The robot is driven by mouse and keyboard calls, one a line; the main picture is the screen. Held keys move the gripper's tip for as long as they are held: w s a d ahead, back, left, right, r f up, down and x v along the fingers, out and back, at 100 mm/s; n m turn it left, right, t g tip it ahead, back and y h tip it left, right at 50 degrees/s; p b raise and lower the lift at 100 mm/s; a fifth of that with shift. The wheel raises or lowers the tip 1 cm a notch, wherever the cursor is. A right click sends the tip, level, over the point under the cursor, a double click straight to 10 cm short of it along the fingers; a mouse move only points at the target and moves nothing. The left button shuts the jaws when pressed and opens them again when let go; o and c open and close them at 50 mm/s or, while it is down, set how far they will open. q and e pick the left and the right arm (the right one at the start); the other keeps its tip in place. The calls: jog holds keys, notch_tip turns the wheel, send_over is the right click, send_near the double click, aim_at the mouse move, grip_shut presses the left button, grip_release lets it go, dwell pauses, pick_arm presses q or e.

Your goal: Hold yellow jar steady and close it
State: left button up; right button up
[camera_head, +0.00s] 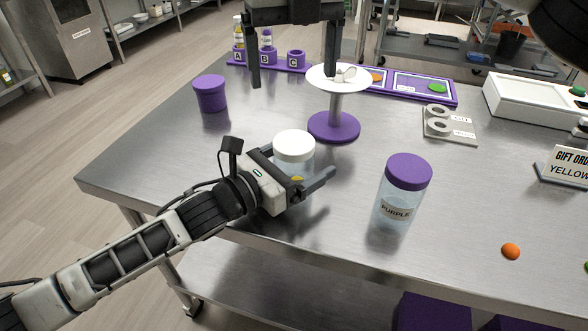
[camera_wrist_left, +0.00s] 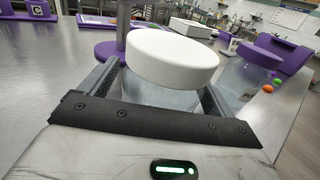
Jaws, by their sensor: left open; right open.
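A clear jar (camera_head: 300,170) with a white lid (camera_head: 294,146) on top stands upright near the table's front edge. A small yellow patch shows low on it. My left gripper (camera_head: 316,176) is open, with its fingers on either side of the jar body. The left wrist view also shows the lid (camera_wrist_left: 172,58) above the fingers and part of the jar body (camera_wrist_left: 160,92) between them. I cannot tell whether the lid is fully seated or whether the fingers touch the jar. My right gripper (camera_head: 293,75) is open and empty above the table, behind the jar.
A purple-lidded jar labelled PURPLE (camera_head: 395,205) stands to the right. A white-topped stand (camera_head: 334,128) with a purple base is behind the jar. A purple container (camera_head: 210,94) stands at left. An orange ball (camera_head: 510,251) lies at right. Clear tabletop lies left of the jar.

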pick_arm(q)
jog(key=b+v, duration=0.1)
jog(key=v, duration=1.4)
jog(key=shift+f, duration=0.1)
jog(key=shift+s+a, duration=0.3)
jog(key=shift+a, duration=0.05)
